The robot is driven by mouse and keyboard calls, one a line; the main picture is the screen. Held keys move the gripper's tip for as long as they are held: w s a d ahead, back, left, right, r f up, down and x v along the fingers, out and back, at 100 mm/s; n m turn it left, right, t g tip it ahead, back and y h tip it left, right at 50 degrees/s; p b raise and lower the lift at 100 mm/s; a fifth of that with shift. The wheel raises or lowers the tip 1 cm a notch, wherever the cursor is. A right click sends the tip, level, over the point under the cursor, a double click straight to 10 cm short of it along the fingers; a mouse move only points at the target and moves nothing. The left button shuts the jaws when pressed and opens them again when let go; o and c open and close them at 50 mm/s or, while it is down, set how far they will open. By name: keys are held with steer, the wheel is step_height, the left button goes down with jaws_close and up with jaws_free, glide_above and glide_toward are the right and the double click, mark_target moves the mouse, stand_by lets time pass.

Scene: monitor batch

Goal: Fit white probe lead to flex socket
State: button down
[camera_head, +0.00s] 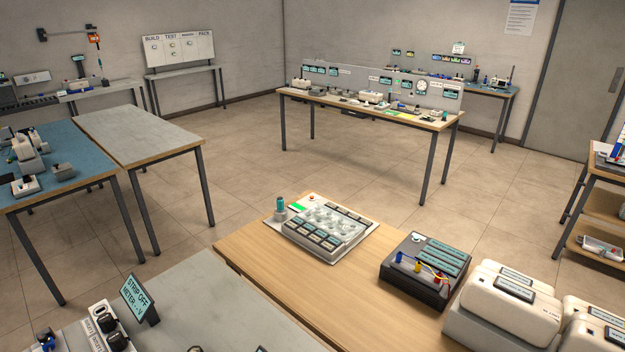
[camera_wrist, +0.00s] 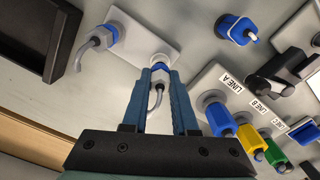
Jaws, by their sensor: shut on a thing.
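In the wrist view, my gripper (camera_wrist: 159,76) has two blue fingers shut on a grey-white lead (camera_wrist: 158,88). Its thin cable curls down between the fingers. The lead's head is at a blue-ringed socket (camera_wrist: 159,61) on a white plate (camera_wrist: 138,36); the fingertips partly hide it, and I cannot tell whether it is seated. A second grey lead (camera_wrist: 97,40) with a blue collar is at the other end of the plate. No label naming the flex socket is readable. My gripper is not visible in the head view.
In the wrist view, blue (camera_wrist: 220,120), yellow (camera_wrist: 248,136) and green (camera_wrist: 272,150) plugs stand at the LINE labels. A blue connector (camera_wrist: 237,29) and black clamp-like part (camera_wrist: 282,72) are at right.

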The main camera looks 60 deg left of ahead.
steer(key=shift+r+p, duration=1.75)
steer(key=shift+r, duration=0.1)
steer(key=c, duration=1.2)
jaws_free()
jaws_close()
